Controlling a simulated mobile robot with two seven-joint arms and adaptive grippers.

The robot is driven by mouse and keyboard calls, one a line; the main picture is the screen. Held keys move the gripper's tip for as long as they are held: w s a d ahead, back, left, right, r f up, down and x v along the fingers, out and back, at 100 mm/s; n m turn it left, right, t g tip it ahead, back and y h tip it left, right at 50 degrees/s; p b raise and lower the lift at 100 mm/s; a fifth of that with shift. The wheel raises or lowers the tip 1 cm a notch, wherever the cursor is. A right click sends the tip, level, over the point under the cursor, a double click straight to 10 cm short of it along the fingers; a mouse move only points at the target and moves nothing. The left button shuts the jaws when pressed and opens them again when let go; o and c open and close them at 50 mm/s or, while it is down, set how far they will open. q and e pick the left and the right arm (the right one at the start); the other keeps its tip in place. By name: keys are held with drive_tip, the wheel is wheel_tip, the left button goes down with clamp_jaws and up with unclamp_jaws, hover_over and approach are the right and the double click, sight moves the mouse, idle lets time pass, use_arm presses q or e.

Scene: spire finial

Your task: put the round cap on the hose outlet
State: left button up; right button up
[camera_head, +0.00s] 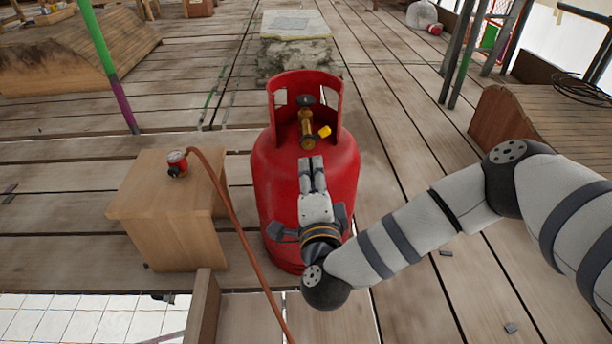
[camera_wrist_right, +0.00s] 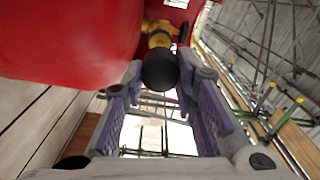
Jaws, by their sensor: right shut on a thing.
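The red gas bottle (camera_head: 280,170) stands upright on the planks. Its brass valve (camera_head: 306,128) sits inside the collar, with the outlet pointing toward me. My right gripper (camera_head: 312,163) is in front of the bottle, fingers pointing at the outlet. In the right wrist view a black round cap (camera_wrist_right: 160,72) is between the fingertips, and my right gripper (camera_wrist_right: 163,75) is shut on it. The brass valve (camera_wrist_right: 158,38) is directly behind the cap. Whether the cap touches or sits on the outlet I cannot tell. My left gripper is not in view.
A wooden box (camera_head: 170,215) left of the bottle carries a red regulator (camera_head: 177,162). Its orange hose (camera_head: 235,215) runs down past the bottle's left side. A stone block (camera_head: 295,50) stands behind the bottle. Planks right of the bottle are mostly clear.

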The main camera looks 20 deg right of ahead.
sight(310, 147)
drive_tip(key=shift+w, duration=0.1)
